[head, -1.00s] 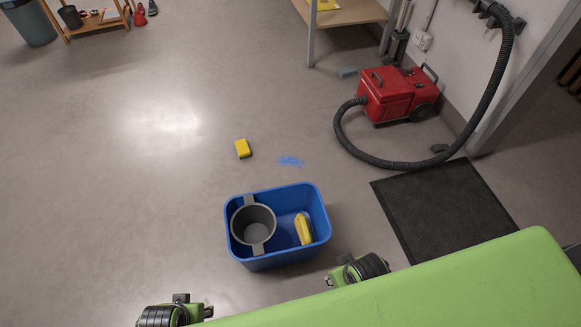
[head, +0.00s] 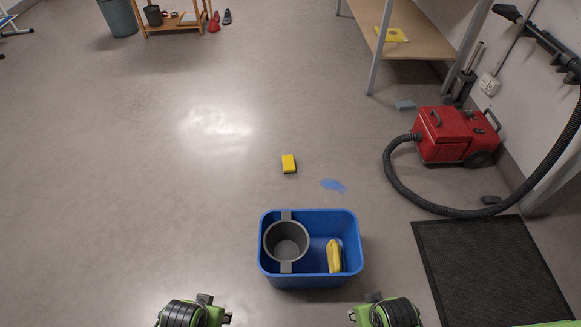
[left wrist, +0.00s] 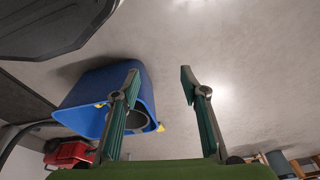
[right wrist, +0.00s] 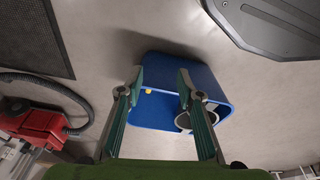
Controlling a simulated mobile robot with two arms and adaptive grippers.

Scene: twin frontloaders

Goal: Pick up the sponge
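A yellow sponge (head: 289,164) with a darker edge lies on the grey floor in the head view, behind a blue bucket (head: 350,222). Another yellow object (head: 334,256) stands inside the bucket, to the right of a grey wringer basket (head: 288,241). My left gripper (left wrist: 160,80) is open and empty in the left wrist view. My right gripper (right wrist: 160,78) is open and empty in the right wrist view, with the bucket beyond its fingers. In the head view both arms show at the bottom edge, nearer than the bucket; their fingers are hard to make out there.
A blue spill (head: 333,185) lies right of the sponge. A red vacuum (head: 455,137) with a black hose stands at the right, behind a dark mat (head: 490,270). A shelf table (head: 420,42) stands at the back right. The floor left of the bucket is clear.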

